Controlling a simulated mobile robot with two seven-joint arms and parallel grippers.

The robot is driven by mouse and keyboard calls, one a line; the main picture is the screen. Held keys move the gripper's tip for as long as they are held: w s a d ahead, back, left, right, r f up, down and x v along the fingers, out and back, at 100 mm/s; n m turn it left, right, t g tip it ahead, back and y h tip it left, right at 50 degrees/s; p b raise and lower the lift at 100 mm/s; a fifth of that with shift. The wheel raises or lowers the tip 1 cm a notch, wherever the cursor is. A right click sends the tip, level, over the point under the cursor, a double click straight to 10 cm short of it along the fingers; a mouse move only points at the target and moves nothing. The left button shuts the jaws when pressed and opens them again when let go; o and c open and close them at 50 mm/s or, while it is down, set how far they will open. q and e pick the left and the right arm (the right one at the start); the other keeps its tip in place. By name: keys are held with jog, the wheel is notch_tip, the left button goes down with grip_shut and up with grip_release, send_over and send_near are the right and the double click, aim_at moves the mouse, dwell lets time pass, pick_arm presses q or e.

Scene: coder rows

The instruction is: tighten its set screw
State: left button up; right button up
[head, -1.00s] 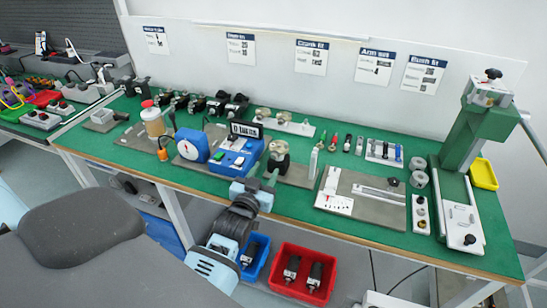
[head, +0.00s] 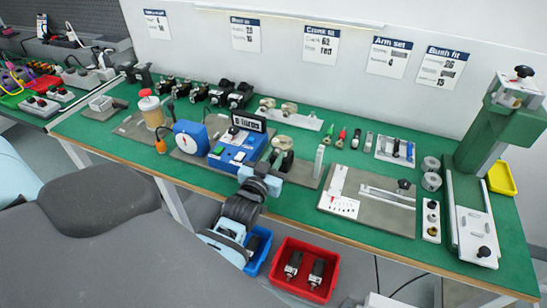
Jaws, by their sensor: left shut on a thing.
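My left gripper (head: 277,168) reaches over the front edge of the green bench from below. It is shut on a grey metal part with a rounded top (head: 282,143), just right of the blue box with a display. The part resembles the two metal pieces (head: 289,109) on a white rack behind it. The fingers hide its lower portion, and I cannot make out a set screw. Several slim tools, one with a red handle (head: 341,135) and one with a green handle (head: 325,137), stand to the right. My right gripper is not in view.
The blue display box (head: 237,149) and a round-dial gauge (head: 191,138) stand left of the gripper. A grey plate with a white scale (head: 340,190) lies right. A green press (head: 490,130) stands at the far right. Red (head: 303,270) and blue bins sit below the bench.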

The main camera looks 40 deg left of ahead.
pick_arm(q)
grip_shut()
jog(key=shift+r+m+p, duration=0.1)
jog(key=shift+m+p, duration=0.2)
jog(key=shift+m, duration=0.5)
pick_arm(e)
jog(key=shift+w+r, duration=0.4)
pick_arm(q)
jog(key=o, duration=0.7)
grip_release()
jog(key=shift+c, duration=0.2)
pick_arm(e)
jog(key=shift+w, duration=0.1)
pick_arm(q)
jog(key=shift+s, duration=0.15)
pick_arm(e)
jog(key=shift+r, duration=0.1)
